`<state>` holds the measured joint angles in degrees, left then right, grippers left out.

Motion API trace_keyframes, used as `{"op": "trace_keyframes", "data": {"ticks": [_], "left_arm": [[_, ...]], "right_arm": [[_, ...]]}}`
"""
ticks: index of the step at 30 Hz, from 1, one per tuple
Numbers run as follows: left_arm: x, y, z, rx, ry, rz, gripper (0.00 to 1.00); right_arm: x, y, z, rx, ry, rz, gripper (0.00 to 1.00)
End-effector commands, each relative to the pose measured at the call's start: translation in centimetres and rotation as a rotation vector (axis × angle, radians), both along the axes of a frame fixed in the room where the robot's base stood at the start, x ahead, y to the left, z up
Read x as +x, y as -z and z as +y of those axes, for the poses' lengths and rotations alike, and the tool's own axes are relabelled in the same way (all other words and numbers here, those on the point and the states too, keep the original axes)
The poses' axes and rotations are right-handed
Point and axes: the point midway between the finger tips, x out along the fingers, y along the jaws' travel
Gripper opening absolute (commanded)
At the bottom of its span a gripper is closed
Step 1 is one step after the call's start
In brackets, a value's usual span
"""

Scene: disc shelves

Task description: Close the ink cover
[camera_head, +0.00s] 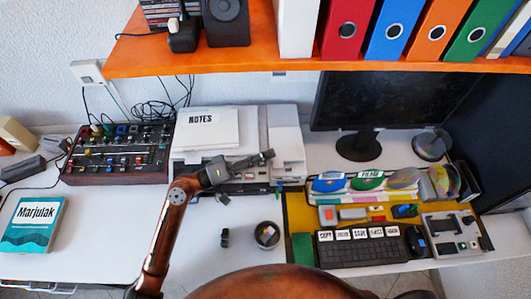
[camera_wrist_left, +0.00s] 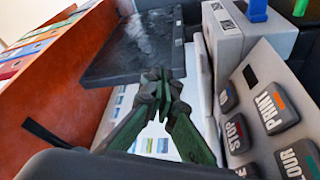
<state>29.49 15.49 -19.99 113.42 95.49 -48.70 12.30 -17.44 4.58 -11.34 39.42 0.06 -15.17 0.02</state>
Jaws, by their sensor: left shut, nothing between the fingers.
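The printer (camera_head: 286,138) is a light grey machine at the back middle of the desk, with a notes pad on its left part. In the left wrist view its panel (camera_wrist_left: 248,84) carries PRINT, STOP and COLOUR buttons. A grey block (camera_wrist_left: 262,38) stands beyond the panel, with a blue tab (camera_wrist_left: 257,9) and a green tab (camera_wrist_left: 300,7) upright on it. I cannot make out the ink cover for certain. My left gripper (camera_head: 268,155) is shut and empty, over the printer's front; its fingertips (camera_wrist_left: 163,88) are left of the panel. My right gripper is not in view.
An orange shelf (camera_head: 190,61) with binders hangs above the desk. A monitor (camera_head: 395,100) stands right of the printer. A keyboard (camera_head: 362,252) and discs lie at the front right. A mixer (camera_head: 117,151) stands at the left. A dark cup (camera_head: 267,236) stands in front of the printer.

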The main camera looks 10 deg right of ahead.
Motion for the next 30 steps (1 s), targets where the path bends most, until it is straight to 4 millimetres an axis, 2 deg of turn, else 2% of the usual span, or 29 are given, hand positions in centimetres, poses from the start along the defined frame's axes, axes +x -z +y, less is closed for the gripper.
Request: {"op": "trace_keyframes", "data": {"ticks": [10, 12, 15, 17, 18, 19, 22, 30], "left_arm": [[0.0, -0.4, 0.0, 0.0, 0.0, -0.001, 0.0], [0.0, -1.2, 0.0, 0.0, 0.0, -0.002, 0.0], [0.0, -3.0, 0.0, 0.0, -0.001, -0.005, 0.0], [0.0, -4.4, 0.0, 0.0, -0.001, -0.007, 0.0], [0.1, -4.8, 0.3, 0.002, -0.002, -0.004, 0.0], [0.4, -3.7, 1.3, 0.004, -0.005, 0.001, 0.0], [0.8, -2.5, 3.4, 0.004, -0.004, 0.004, 0.0], [1.7, -1.1, 7.9, 0.001, -0.002, 0.002, 0.0]], "right_arm": [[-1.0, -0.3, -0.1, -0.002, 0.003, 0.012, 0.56], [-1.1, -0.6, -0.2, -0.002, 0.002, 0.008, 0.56], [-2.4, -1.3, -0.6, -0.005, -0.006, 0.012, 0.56], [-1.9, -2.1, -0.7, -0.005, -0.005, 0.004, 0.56], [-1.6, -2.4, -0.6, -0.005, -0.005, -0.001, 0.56], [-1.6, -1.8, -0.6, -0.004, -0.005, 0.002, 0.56], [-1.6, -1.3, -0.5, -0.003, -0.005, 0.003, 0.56], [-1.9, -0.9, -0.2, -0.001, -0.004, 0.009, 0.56]]}}
